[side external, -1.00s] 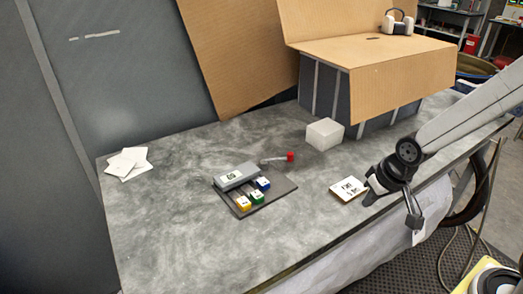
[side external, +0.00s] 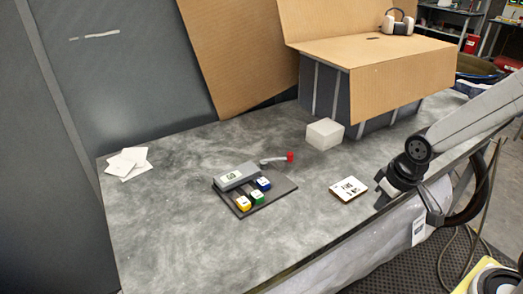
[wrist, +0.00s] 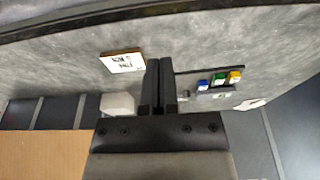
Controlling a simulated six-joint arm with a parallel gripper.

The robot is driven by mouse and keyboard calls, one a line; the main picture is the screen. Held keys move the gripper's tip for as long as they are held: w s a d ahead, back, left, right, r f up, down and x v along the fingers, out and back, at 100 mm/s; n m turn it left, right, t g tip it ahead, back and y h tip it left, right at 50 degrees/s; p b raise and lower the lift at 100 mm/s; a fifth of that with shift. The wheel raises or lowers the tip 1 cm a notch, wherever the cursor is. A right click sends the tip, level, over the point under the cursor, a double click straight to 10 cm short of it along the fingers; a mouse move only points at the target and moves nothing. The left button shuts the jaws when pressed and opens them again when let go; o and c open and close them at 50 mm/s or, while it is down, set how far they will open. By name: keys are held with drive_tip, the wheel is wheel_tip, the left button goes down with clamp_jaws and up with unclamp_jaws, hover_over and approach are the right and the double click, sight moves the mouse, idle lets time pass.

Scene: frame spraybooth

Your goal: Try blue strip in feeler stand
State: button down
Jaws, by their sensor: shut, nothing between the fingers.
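The feeler stand is a grey block (side external: 236,176) on a dark plate (side external: 275,194), left of the table's middle. The blue strip's end (side external: 263,183) shows at the block's front right, beside the green (side external: 257,196) and yellow (side external: 243,203) ends. These ends also show in the wrist view, blue (wrist: 203,85) nearest my fingers. A red-ended piece (side external: 290,157) stands behind the plate. My gripper (side external: 435,216) is at the table's front right edge, well apart from the stand. In the wrist view its fingers (wrist: 159,62) are together and empty.
A white card with printed marks (side external: 348,188) lies between the stand and my gripper. A white block (side external: 324,134) stands behind it, before a cardboard-topped box (side external: 378,48). White sheets (side external: 127,162) lie at far left. The front left table is clear.

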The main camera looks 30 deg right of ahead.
drive_tip(key=c, duration=0.8)
unclamp_jaws()
drive_tip(key=shift+w, duration=0.1)
drive_tip(key=shift+o, duration=1)
drive_tip(key=shift+w, duration=0.3)
drive_tip(key=t, duration=0.2)
approach(263, 181)
drive_tip(key=f, duration=0.1)
drive_tip(key=shift+w+f+n, duration=0.15)
drive_tip(key=shift+w+n, duration=0.05)
drive_tip(key=shift+n, duration=0.2)
drive_tip(key=shift+f, duration=0.1)
drive_tip(key=shift+x, duration=3.75)
